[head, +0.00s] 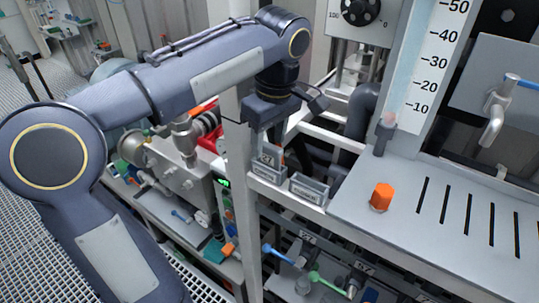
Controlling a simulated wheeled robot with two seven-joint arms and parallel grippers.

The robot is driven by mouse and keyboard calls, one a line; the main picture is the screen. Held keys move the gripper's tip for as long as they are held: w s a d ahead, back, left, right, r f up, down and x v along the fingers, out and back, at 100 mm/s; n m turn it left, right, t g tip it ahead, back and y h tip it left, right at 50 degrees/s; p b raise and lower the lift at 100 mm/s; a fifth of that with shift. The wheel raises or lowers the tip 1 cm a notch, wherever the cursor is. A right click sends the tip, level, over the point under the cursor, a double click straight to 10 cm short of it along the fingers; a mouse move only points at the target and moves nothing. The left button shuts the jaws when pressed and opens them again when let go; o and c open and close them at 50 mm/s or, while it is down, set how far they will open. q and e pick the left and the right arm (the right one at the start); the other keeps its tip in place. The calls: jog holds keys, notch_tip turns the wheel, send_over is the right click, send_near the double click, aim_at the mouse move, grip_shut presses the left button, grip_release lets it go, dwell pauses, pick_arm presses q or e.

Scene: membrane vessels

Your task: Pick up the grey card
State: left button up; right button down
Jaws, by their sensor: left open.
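My left arm reaches in from the left, and my left gripper (282,112) points down over the white frame near the middle of the view. It is open, with nothing seen between its fingers. I cannot tell for sure which grey piece is the card. The gripper is above the left holder and looks apart from it. My right gripper is not in view.
A white upright post (237,160) stands just left of the holders. To the right, a slotted grey panel (400,205) carries an orange knob (381,196). A scale (428,70) rises behind it. Valves with blue and green handles (325,281) are below.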

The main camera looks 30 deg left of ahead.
aim_at(269, 145)
pick_arm(q)
jog(key=f, duration=0.2)
jog(key=shift+w+a+f, duration=0.15)
jog(key=shift+w+f, duration=0.05)
jog(key=shift+f, duration=0.5)
grip_shut()
jog(key=shift+r, duration=0.1)
